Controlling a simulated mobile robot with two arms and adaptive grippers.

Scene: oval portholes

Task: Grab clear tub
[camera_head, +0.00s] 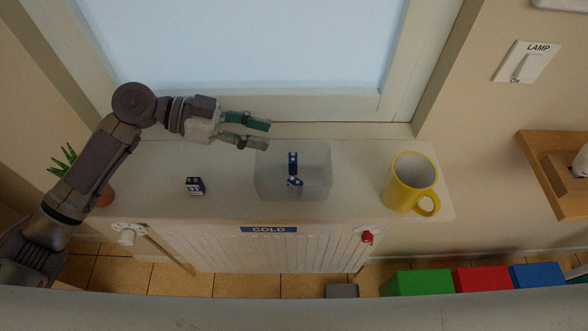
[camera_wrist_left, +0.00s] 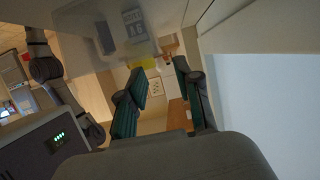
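The clear tub (camera_head: 318,176) stands on a white ledge, right of centre in the head view. Small dark blue and white blocks (camera_head: 293,163) show in it. The tub also shows at the top of the left wrist view (camera_wrist_left: 78,32), with a block marked with white and dark figures (camera_wrist_left: 134,24). My left gripper (camera_head: 269,135) is above and just behind the tub's left back edge, apart from it. Its two green-padded fingers are spread with nothing between them, as the left wrist view also shows (camera_wrist_left: 160,74). My right gripper is not in view.
A yellow mug (camera_head: 409,184) stands right of the tub. The window (camera_head: 240,45) is behind. The ledge (camera_head: 355,195) is bare around the tub.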

